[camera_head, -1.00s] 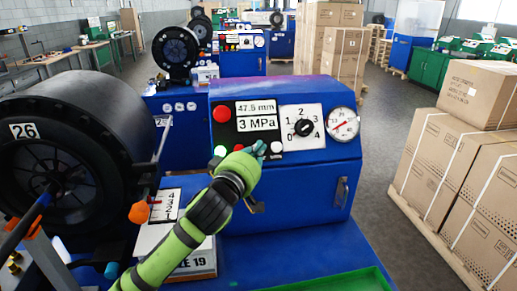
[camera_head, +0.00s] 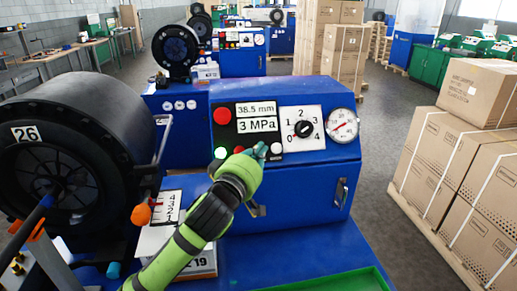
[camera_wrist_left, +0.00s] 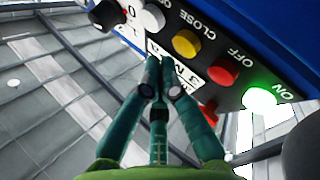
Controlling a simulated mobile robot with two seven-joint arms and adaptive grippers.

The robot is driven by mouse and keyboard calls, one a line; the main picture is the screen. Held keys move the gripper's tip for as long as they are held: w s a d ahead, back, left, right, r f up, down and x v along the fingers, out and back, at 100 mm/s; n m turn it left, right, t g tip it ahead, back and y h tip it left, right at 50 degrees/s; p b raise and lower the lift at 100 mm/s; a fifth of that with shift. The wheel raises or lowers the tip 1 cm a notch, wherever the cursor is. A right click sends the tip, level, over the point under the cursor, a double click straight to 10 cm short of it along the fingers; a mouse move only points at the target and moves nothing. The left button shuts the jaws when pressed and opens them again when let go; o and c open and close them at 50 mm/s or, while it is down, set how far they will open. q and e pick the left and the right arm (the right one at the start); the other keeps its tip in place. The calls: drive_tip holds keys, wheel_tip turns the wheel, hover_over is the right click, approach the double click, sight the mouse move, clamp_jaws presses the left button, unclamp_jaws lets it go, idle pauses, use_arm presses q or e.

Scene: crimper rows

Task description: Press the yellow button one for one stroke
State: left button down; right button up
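The yellow button (camera_wrist_left: 186,42) sits in a button row on the blue machine's panel in the left wrist view, between a white button (camera_wrist_left: 153,18) and a red one (camera_wrist_left: 223,71). In the head view it is hidden behind my left gripper (camera_head: 260,149). The left gripper's fingers (camera_wrist_left: 159,76) are together and empty, their tips at the panel just by the yellow button. I cannot tell whether they touch it. The display (camera_head: 256,117) reads 38.5 mm and 3 MPa. My right gripper is not in view.
A lit green button (camera_head: 220,152), a large red button (camera_head: 222,114), a rotary dial (camera_head: 302,129) and a gauge (camera_head: 342,125) share the machine's front. A black drum (camera_head: 80,130) marked 26 stands left. Stacked cartons (camera_head: 462,160) stand right, with clear floor between.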

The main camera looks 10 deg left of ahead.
use_arm(q)
drive_tip(key=s+r, duration=0.1)
drive_tip(key=s+d+p, duration=0.1)
drive_tip(key=s+r+p, duration=0.1)
drive_tip(key=shift+s+d+r, duration=0.25)
drive_tip(key=shift+s+r, duration=0.05)
drive_tip(key=shift+r, duration=0.05)
idle(2.2)
